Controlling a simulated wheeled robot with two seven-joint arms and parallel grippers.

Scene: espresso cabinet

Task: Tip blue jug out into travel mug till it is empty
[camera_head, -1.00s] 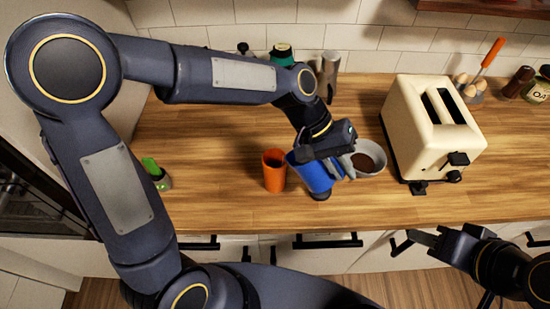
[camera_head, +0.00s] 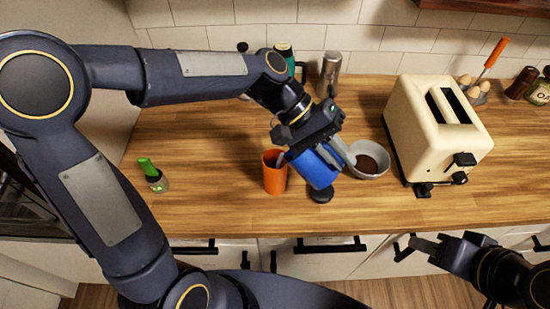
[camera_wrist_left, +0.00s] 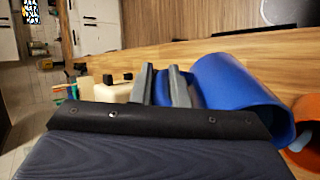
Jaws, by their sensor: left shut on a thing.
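The blue jug (camera_head: 314,169) is in my left gripper (camera_head: 338,156), whose fingers are shut on its side. The jug is tilted, with its upper end towards the orange travel mug (camera_head: 275,178), which stands upright on the counter. The jug's upper end is at the mug's rim; I cannot tell if they touch, and no flow is visible. In the left wrist view the jug (camera_wrist_left: 235,88) lies beyond the grey fingers, with its mouth towards the orange mug (camera_wrist_left: 307,122).
A grey bowl (camera_head: 368,160) with brown contents stands right of the jug, then a cream toaster (camera_head: 435,130). A black round item (camera_head: 321,195) lies below the jug. A silver cylinder (camera_head: 329,75) stands behind. The left counter is mostly clear.

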